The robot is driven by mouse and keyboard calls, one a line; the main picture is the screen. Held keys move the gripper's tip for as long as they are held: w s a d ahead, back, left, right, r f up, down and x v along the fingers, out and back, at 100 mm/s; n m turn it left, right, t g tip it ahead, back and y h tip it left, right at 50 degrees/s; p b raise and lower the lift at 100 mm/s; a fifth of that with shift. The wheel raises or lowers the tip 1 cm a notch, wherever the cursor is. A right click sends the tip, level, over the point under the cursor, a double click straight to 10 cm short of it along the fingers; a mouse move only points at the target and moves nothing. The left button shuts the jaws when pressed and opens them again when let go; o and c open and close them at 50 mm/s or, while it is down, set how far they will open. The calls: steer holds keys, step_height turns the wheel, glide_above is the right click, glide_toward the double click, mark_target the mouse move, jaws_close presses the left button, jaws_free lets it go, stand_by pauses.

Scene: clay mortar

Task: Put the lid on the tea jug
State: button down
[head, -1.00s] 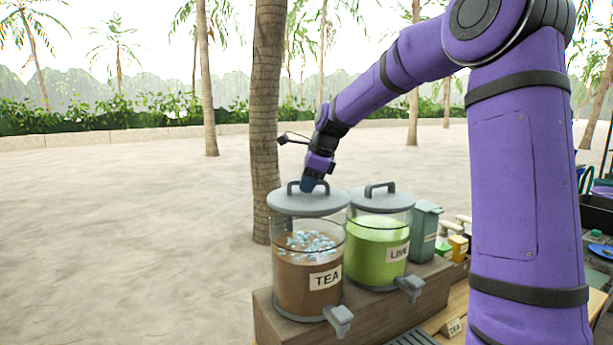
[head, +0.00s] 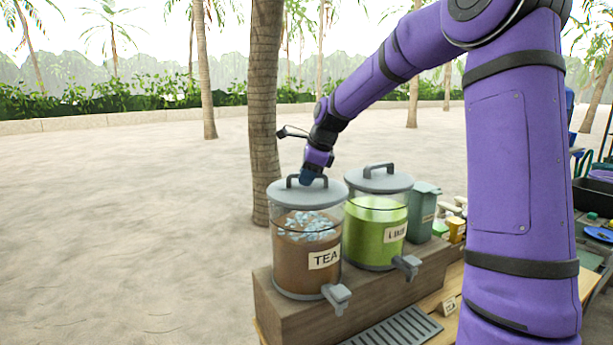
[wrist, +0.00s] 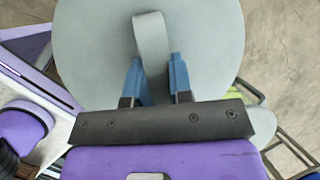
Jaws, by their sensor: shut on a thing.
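The tea jug (head: 300,265) is a clear cylinder with brown tea, pale ice, a TEA label and a grey tap. Its round grey lid (head: 285,197) lies level over the jug's top, at or very close to the rim; I cannot tell whether a thin gap remains. My gripper (head: 311,178) is above the lid, shut on its arched handle. In the wrist view, the blue fingers of my gripper (wrist: 156,75) hold the grey handle (wrist: 150,35) from both sides. The lid (wrist: 90,50) fills the upper middle there and hides the jug.
A lime jug (head: 374,235) with its own grey lid (head: 379,181) stands close on the right. Both jugs stand on a wooden block (head: 300,312). A green bin (head: 424,208) and small items are further right. A palm trunk (head: 265,110) rises behind; sand is open on the left.

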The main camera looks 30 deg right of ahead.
steer(key=shift+f, duration=0.4)
stand_by(0.5)
steer(key=shift+c, duration=2.3)
jaws_free()
steer(key=shift+r, duration=0.1)
steer(key=shift+r, duration=3.45)
